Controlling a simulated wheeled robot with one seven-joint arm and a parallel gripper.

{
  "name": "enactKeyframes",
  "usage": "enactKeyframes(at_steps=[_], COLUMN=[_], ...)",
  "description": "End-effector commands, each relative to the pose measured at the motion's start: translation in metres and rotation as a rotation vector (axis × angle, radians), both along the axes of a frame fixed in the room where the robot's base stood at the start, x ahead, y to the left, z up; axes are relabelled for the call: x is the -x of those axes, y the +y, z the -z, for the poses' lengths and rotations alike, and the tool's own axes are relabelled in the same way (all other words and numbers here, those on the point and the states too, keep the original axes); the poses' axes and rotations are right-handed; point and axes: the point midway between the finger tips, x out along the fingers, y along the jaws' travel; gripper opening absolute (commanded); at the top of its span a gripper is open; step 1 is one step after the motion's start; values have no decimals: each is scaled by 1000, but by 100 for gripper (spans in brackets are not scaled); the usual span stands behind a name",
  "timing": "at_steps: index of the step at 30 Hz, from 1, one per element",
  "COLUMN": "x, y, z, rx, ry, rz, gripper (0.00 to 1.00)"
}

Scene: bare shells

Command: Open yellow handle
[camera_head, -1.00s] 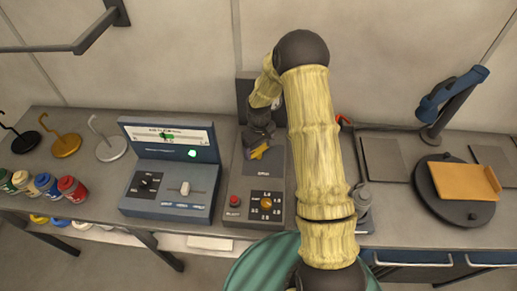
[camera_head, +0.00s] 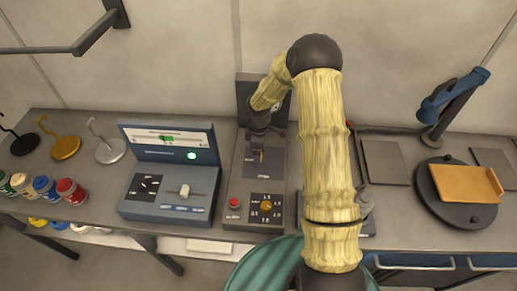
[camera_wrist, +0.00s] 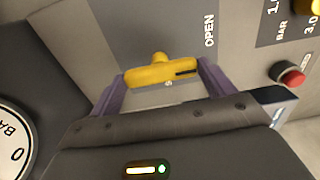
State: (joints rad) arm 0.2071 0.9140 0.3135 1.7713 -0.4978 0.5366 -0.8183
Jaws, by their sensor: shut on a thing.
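The yellow handle (camera_wrist: 160,73) sits on the grey panel beside the printed word OPEN. My gripper (camera_wrist: 164,76) has its two purple fingers at either end of the handle in the wrist view and is shut on it. The handle's bar lies crosswise to the line of the printed word. In the head view my gripper (camera_head: 257,146) reaches down onto the upright grey unit (camera_head: 236,180), and only a small yellow bit of the handle (camera_head: 260,156) shows below it.
A red button (camera_head: 234,202) and a yellow knob (camera_head: 266,206) sit nearer the front of the unit. A blue-grey console (camera_head: 170,207) with a screen stands close on the left. A round dark stand (camera_head: 445,205) with an orange tray is at the right. A gauge (camera_wrist: 14,150) shows in the wrist view.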

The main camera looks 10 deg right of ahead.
Motion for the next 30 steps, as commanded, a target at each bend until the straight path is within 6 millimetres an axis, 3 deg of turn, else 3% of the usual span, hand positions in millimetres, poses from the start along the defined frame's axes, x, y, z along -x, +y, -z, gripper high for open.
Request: enactKeyframes(at_steps=[15,16,18,30], x=[-2,-2,-2,-1], y=[-3,-3,-4,0], z=[-1,-1,-1,-8], rx=[-1,-1,-1,0], ry=[-7,-8,-8,-4], rz=[-26,-26,-24,-29], gripper=[59,84,98,100])
